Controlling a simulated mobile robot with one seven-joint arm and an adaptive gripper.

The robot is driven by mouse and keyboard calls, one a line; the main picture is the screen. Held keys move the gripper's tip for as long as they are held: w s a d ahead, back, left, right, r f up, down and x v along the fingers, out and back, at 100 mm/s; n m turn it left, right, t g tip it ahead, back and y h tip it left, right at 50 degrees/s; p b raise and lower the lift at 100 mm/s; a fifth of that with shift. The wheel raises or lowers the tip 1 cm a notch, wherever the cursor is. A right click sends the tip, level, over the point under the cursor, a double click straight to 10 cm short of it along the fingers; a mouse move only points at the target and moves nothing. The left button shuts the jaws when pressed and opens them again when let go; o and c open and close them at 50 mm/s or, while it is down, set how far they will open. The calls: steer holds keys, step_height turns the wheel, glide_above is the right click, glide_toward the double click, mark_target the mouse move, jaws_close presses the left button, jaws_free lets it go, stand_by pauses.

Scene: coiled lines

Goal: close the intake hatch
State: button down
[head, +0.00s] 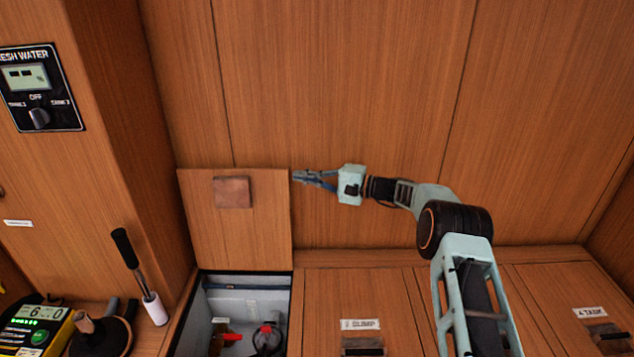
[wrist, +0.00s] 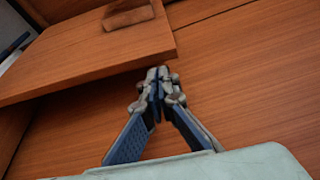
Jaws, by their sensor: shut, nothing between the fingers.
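The intake hatch (head: 240,235) is a square wooden lid standing open and raised against the back wall. A brown square patch (head: 232,192) is on its upper part. Below it is the open compartment (head: 238,302), with a red-handled valve (head: 267,336) and another red handle inside. My gripper (head: 297,176) is shut and empty at the lid's upper right edge in the head view. In the wrist view the closed fingertips (wrist: 158,76) are close to the edge of the lid (wrist: 95,60); I cannot tell whether they touch.
A closed hatch labelled sump (head: 361,324) is right of the opening, and another labelled hatch (head: 590,312) is at far right. A black-handled lever (head: 135,265) and a yellow meter (head: 32,328) stand at left. A fresh water panel (head: 38,88) is on the left wall.

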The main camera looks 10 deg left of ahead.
steer(key=shift+w+a, duration=0.15)
steer(key=shift+a, duration=0.9)
